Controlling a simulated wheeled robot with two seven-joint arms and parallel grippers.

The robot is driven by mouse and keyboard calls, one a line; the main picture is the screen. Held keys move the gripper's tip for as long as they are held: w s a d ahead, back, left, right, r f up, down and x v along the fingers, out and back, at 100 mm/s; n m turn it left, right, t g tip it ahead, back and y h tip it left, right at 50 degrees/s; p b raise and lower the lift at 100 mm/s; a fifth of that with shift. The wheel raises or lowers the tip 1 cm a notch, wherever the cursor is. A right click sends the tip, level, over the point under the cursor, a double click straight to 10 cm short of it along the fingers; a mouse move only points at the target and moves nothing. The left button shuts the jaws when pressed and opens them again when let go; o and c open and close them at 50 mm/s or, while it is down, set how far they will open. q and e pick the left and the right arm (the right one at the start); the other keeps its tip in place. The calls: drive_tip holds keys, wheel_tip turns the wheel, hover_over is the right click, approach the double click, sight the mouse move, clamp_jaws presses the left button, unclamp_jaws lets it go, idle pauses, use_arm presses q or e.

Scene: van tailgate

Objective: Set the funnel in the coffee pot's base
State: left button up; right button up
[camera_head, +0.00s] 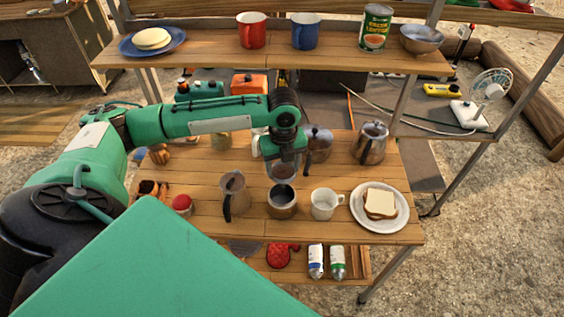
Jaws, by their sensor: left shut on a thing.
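The coffee pot's base (282,205) is a small open metal cup standing upright on the wooden table. My left gripper (284,160) reaches in from the left and points down, above and slightly behind the base. It is shut on a small round greyish thing (283,172), which looks like the funnel. The fingers hide part of it. It appears just above the base's rim, apart from it; the exact gap is hard to judge. A metal jug-like piece with a dark handle (234,190), perhaps the pot's top, stands left of the base. My right gripper is not in view.
A white mug (324,204) stands close right of the base, then a plate (402,216) with a sandwich. A kettle (371,143) and a dark pot (318,143) stand behind. A shelf (275,60) with mugs and a can crosses above the table's back.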

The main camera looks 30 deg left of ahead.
sight(282, 173)
use_arm(q)
drive_tip(key=shift+w+a+f+m, duration=0.1)
drive_tip(key=shift+a+m, duration=0.1)
drive_tip(key=shift+m, duration=0.4)
drive_tip(key=shift+f+b, duration=3.1)
drive_tip(key=shift+b, duration=0.4)
wheel_tip(282, 173, down, 2)
drive_tip(key=b, duration=0.3)
drive_tip(key=shift+f+b, duration=0.45)
drive_tip(key=shift+b, duration=0.35)
drive_tip(key=shift+f, duration=0.65)
drive_tip(key=o, duration=1)
